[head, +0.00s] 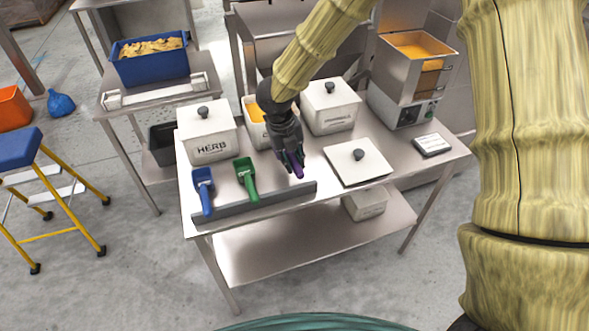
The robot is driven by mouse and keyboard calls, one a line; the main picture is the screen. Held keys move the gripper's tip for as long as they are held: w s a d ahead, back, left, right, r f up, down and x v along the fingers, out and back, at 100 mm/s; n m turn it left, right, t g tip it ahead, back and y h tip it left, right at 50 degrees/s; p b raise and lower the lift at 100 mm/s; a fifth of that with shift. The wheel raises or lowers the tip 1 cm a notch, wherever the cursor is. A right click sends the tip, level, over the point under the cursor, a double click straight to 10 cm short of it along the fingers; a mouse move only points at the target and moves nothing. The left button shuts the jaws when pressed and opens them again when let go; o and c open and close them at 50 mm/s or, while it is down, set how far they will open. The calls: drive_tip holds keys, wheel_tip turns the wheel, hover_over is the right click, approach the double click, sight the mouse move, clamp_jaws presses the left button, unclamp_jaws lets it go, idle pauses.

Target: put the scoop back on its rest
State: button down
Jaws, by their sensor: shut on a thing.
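My gripper (289,160) is shut on a purple scoop (297,168), of which only a narrow part shows; my fingers and wrist hide the rest. It is over the steel table, near the right part of a long grey rest (254,204) along the front edge. A blue scoop (204,190) and a green scoop (247,180) lie with their handles toward the rest, at its left and middle. From this view I cannot tell whether the purple scoop touches the rest or the table.
A white HERB bin (208,138) and another lidded white bin (329,107) stand behind. Between them is an open bin (254,131) with orange contents. A loose white lid (357,162) lies right of my gripper. A scale (432,145) sits at the right.

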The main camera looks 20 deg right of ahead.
drive_tip(key=shift+s+d+f, duration=0.1)
drive_tip(key=shift+f, duration=0.75)
drive_tip(key=shift+f+p, duration=0.35)
drive_tip(key=shift+f, duration=1.4)
drive_tip(key=shift+f, duration=0.1)
drive_tip(key=c, duration=1.3)
unclamp_jaws()
drive_tip(key=r, duration=0.4)
drive_tip(key=a+r+b, duration=0.1)
drive_tip(key=r, duration=0.3)
drive_tip(key=a+r, duration=0.1)
drive_tip(key=r, duration=0.3)
drive_tip(key=shift+s+a, duration=0.15)
